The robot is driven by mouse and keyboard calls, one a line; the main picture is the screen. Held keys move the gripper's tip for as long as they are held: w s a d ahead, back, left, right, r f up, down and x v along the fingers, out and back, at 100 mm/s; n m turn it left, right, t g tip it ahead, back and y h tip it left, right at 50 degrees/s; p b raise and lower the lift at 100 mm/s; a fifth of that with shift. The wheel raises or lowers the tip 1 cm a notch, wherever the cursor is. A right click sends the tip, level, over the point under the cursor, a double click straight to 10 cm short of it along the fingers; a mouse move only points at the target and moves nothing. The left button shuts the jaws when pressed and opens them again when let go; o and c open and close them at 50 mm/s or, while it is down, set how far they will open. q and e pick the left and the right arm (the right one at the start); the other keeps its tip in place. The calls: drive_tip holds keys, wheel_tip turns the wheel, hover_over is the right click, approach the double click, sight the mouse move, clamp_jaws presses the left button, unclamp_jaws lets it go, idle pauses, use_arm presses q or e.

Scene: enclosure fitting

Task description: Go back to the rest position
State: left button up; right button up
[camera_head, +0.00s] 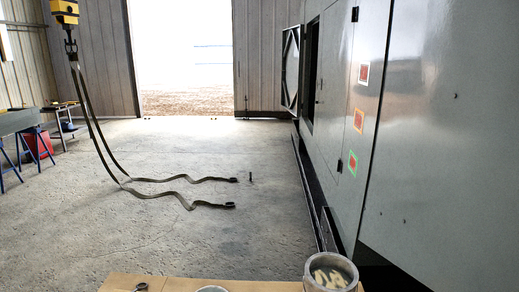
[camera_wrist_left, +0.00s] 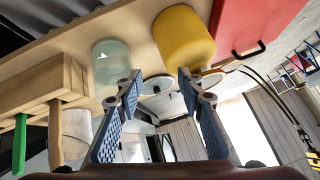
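My left gripper (camera_wrist_left: 160,84) shows in the left wrist view. Its two fingers with blue ribbed pads stand apart, and nothing is held between them. Beyond the fingertips are a yellow cylinder (camera_wrist_left: 183,36) and a translucent pale jar (camera_wrist_left: 110,62) on a wooden board. I cannot tell whether a fingertip touches either one. Neither gripper shows in the head view, and my right gripper is in no view.
In the wrist view, a wooden block (camera_wrist_left: 40,85) with a green-handled tool (camera_wrist_left: 20,145) and a red box (camera_wrist_left: 255,22) flank the jars. In the head view, a round container (camera_head: 330,270) stands at the bottom edge. A hoist (camera_head: 64,12) hangs straps to the floor.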

use_arm(q)
drive_tip(key=s+d+f+n+g+h, duration=0.1)
drive_tip(key=s+f+g, duration=0.2)
drive_tip(key=s, duration=0.4)
drive_tip(key=s+d+f+g, duration=0.1)
drive_tip(key=s+f+g, duration=0.1)
drive_tip(key=s, duration=0.4)
wheel_tip(320, 180, down, 30)
drive_tip(key=s+g+b, duration=0.1)
drive_tip(key=b, duration=0.4)
drive_tip(key=s+a+f+b, duration=0.1)
drive_tip(key=s+f+b, duration=0.1)
drive_tip(key=s+f, duration=0.7)
drive_tip(key=s+a+f+g+b, duration=0.1)
drive_tip(key=s+a+f+b, duration=0.1)
drive_tip(key=s+f, duration=0.7)
wheel_tip(320, 180, down, 5)
drive_tip(key=shift+a+r+b, duration=0.1)
drive_tip(key=shift+a+b, duration=0.15)
drive_tip(key=shift+b, duration=0.25)
